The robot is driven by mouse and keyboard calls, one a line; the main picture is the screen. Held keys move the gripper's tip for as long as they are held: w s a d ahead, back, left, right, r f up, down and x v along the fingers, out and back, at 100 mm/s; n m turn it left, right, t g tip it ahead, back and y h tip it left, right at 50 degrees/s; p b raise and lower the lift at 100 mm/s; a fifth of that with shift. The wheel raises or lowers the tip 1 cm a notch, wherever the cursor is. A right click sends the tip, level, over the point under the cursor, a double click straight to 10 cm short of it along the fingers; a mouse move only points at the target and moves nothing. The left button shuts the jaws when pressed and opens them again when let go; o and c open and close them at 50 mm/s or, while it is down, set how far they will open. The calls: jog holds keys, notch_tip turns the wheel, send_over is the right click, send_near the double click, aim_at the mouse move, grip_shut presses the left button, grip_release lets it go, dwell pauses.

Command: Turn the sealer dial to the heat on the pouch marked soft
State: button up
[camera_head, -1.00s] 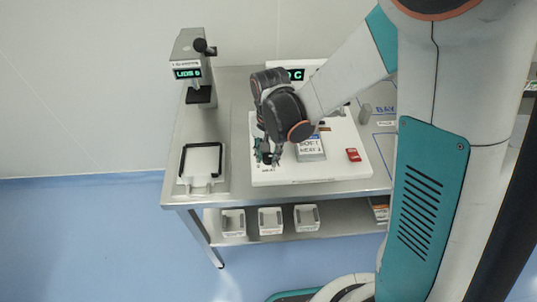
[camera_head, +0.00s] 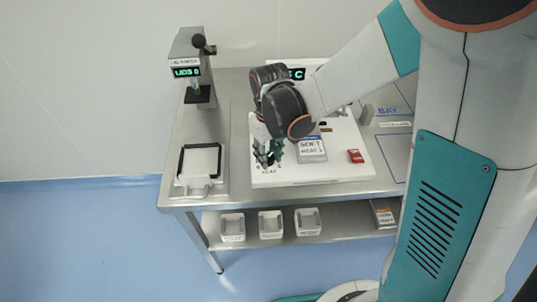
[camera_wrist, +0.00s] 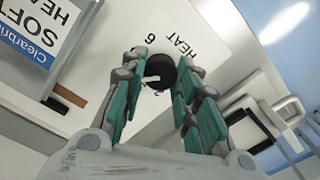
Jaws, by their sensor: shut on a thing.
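The sealer dial (camera_wrist: 159,71) is a dark round knob on the white panel of the sealer (camera_head: 340,172). My gripper (camera_wrist: 162,78) is shut on the dial, with teal fingers on both sides. In the head view my gripper (camera_head: 267,156) reaches down at the sealer's front left, and the dial is hidden. The pouch marked SOFT (camera_head: 311,149) lies on the sealer right of my gripper. It is cut off in the wrist view (camera_wrist: 40,30); its heat number is unclear.
A red switch (camera_head: 355,156) is at the sealer's right. A green display (camera_head: 297,73) behind my gripper is partly hidden. A device with a display (camera_head: 186,72) and a black-framed tray (camera_head: 202,160) stand left. Several bins, including a white bin (camera_head: 232,227), sit on the lower shelf.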

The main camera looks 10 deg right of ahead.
jog(key=n, duration=0.3)
jog(key=shift+n, duration=0.3)
jog(key=shift+n+b, duration=0.45)
jog(key=shift+n, duration=1.45)
jog(key=o, duration=1.1)
jog(key=shift+c, duration=0.2)
jog(key=shift+r, duration=3.8)
jog(key=shift+w, duration=0.1)
